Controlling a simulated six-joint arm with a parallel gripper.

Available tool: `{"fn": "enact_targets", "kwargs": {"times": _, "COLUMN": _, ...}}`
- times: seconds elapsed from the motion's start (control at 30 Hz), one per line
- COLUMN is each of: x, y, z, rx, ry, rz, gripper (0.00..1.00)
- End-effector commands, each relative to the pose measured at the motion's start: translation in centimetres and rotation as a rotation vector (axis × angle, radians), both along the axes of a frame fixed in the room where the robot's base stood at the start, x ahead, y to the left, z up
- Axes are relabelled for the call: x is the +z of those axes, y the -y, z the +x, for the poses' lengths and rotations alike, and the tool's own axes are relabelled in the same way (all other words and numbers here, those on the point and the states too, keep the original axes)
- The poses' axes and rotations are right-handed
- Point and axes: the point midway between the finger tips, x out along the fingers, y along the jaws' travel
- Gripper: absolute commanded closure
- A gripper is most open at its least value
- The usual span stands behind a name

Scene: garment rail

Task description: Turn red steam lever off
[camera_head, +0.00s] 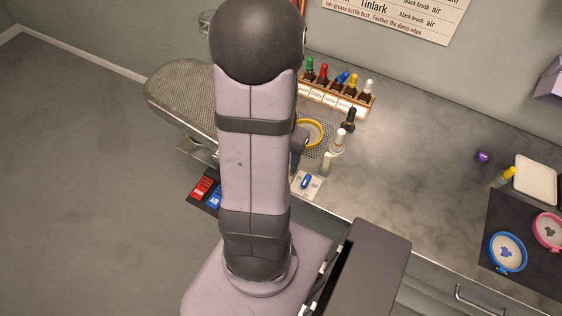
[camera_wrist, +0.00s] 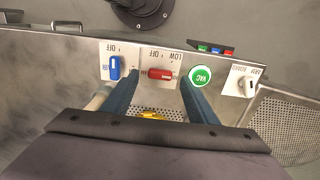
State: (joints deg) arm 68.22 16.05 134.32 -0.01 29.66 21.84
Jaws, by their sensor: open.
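The red steam lever (camera_wrist: 160,73) sits on a white plate in the wrist view, its handle lying sideways across the picture. Marks reading LOW and OFF show on the plate above it. My gripper (camera_wrist: 158,84) is open, with one blue-grey finger on each side of the red lever. The fingertips look close to the plate; I cannot tell whether they touch the lever. In the head view my arm hides the red lever, and my gripper (camera_head: 299,146) shows only partly beside the arm.
A blue lever (camera_wrist: 115,67) is just left of the red one, and a green VAC button (camera_wrist: 200,75) is just right. A white knob (camera_wrist: 250,88) is farther right. A yellow-rimmed hoop (camera_head: 312,133) and bottles (camera_head: 338,141) stand on the counter nearby.

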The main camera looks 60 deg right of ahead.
Motion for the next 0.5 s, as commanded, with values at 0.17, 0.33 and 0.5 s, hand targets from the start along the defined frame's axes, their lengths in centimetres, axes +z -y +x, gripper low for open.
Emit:
{"fn": "enact_targets", "kwargs": {"times": 0.17, "x": -1.5, "y": 0.0, "z": 0.0, "rx": 0.000, "ry": -0.001, "rz": 0.002, "gripper": 0.47}}
{"fn": "enact_targets", "kwargs": {"times": 0.33, "x": -2.2, "y": 0.0, "z": 0.0, "rx": 0.000, "ry": 0.000, "rz": 0.000, "gripper": 0.47}}
{"fn": "enact_targets", "kwargs": {"times": 0.5, "x": -2.3, "y": 0.0, "z": 0.0, "rx": 0.001, "ry": 0.000, "rz": 0.000, "gripper": 0.47}}
